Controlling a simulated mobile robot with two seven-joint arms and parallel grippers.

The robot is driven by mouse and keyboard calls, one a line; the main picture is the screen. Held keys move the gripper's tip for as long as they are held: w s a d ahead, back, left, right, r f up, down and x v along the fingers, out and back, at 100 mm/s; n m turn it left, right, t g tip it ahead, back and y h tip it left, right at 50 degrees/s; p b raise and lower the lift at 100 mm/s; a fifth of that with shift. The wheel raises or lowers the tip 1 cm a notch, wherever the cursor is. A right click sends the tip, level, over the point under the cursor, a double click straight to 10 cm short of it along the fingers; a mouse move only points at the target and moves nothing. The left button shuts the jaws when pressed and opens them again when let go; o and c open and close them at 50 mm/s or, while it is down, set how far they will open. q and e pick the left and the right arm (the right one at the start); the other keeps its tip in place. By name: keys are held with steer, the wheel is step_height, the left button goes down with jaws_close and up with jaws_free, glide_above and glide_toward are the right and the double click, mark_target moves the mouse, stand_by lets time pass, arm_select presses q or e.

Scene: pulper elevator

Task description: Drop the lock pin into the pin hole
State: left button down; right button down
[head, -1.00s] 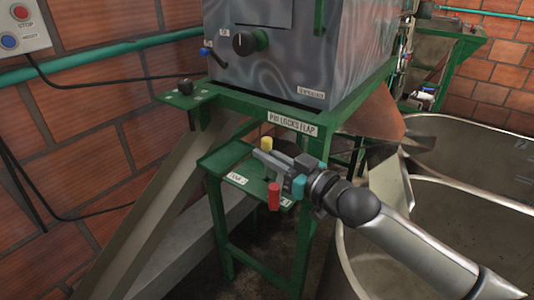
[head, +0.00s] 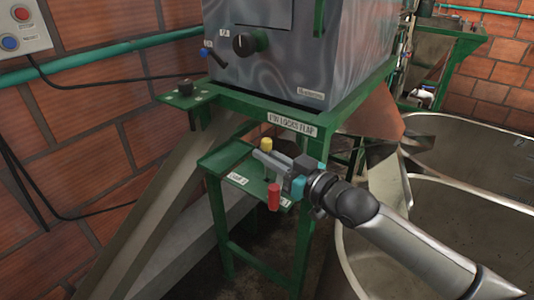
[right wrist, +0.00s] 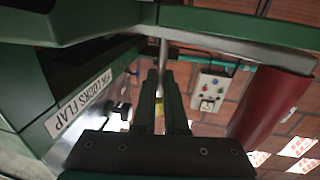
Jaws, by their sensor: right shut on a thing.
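The yellow-headed lock pin (head: 266,144) stands upright at the fingertips of my right gripper (head: 262,157), above the small green stand (head: 228,159). In the right wrist view, my right gripper (right wrist: 160,85) is shut on the pin. The pin's thin grey shaft (right wrist: 163,52) shows beyond the fingers towards green metal, and a bit of its yellow head (right wrist: 159,124) shows between them. I cannot tell whether the shaft's end touches the stand. I cannot make out the pin hole for certain. My left gripper is not in view.
A red handle (head: 274,196) stands at the stand's front edge, close below my gripper. The green frame (head: 254,114) with its flap label is just above and behind. A bracket with a black knob (head: 185,88) juts out left. Large metal tubs (head: 440,230) stand right.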

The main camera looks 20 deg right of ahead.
mark_target(268, 176)
steer(key=shift+p, duration=0.3)
stand_by(0.5)
steer(key=shift+f+b, duration=1.6)
steer(key=shift+f, duration=0.95)
steer(key=c, duration=0.9)
jaws_free()
steer(key=shift+f, duration=0.1)
steer(key=shift+s+f, duration=0.1)
steer(key=shift+f, duration=0.05)
steer(key=shift+s+d+f, duration=0.1)
steer(key=shift+s+d, duration=0.15)
steer(key=shift+s, duration=0.2)
steer(key=p+v, duration=0.1)
steer(key=v, duration=0.3)
steer(key=p+v, duration=0.1)
steer(key=v, duration=0.4)
steer(key=r+p+v, duration=0.1)
steer(key=v, duration=0.4)
steer(key=shift+d, duration=0.1)
